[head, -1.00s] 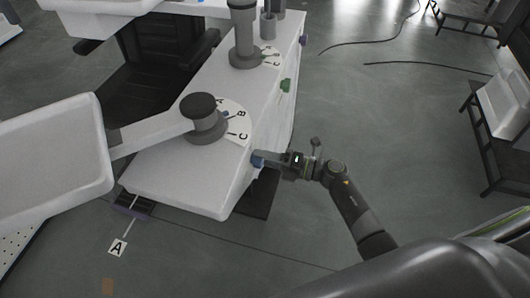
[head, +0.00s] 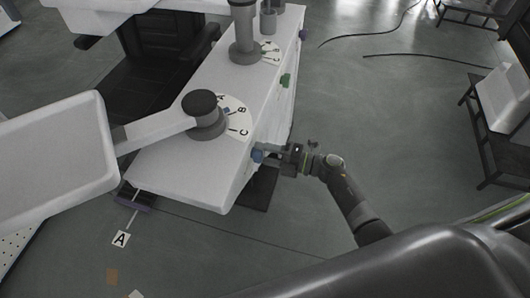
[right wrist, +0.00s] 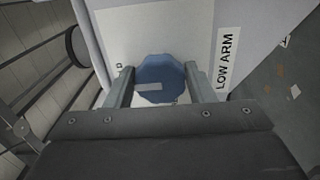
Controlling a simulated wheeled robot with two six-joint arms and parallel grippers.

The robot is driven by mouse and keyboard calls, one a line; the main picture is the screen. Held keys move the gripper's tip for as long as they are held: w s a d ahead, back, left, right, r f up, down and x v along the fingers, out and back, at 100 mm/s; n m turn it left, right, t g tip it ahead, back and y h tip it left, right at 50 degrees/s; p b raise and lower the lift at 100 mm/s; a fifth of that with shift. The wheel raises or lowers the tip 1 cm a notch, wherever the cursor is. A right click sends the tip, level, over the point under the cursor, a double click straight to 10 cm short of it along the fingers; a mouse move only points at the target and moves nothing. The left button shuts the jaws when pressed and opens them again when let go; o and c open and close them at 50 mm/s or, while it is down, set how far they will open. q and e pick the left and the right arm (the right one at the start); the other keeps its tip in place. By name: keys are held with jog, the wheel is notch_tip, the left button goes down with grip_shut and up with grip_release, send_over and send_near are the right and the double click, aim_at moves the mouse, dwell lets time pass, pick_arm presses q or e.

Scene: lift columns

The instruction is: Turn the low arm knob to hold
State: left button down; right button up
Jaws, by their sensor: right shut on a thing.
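The blue low arm knob (head: 257,156) sits on the side face of the white cabinet, near its front corner. In the right wrist view the knob (right wrist: 172,72) is between my two fingers, and a pale bar on it points left. A sign reading LOW ARM (right wrist: 226,62) stands to its right. My right gripper (head: 266,153) is shut on the knob; it also shows in the right wrist view (right wrist: 160,88). The low arm (head: 155,130) runs left from a grey pivot beside a dial (head: 238,120) marked A, B, C. My left gripper is out of view.
A green knob (head: 285,80) and a purple knob (head: 303,34) sit farther along the same cabinet side. A floor marker A (head: 121,239) lies at lower left. Open floor lies right of the cabinet, with dark cables and benches beyond.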

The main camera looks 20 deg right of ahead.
jog(key=o, duration=0.9)
jog(key=shift+o, duration=0.2)
jog(key=b+v, duration=0.3)
jog(key=v, duration=1.4)
jog(key=shift+s+d, duration=0.2)
jog(key=shift+f, duration=0.1)
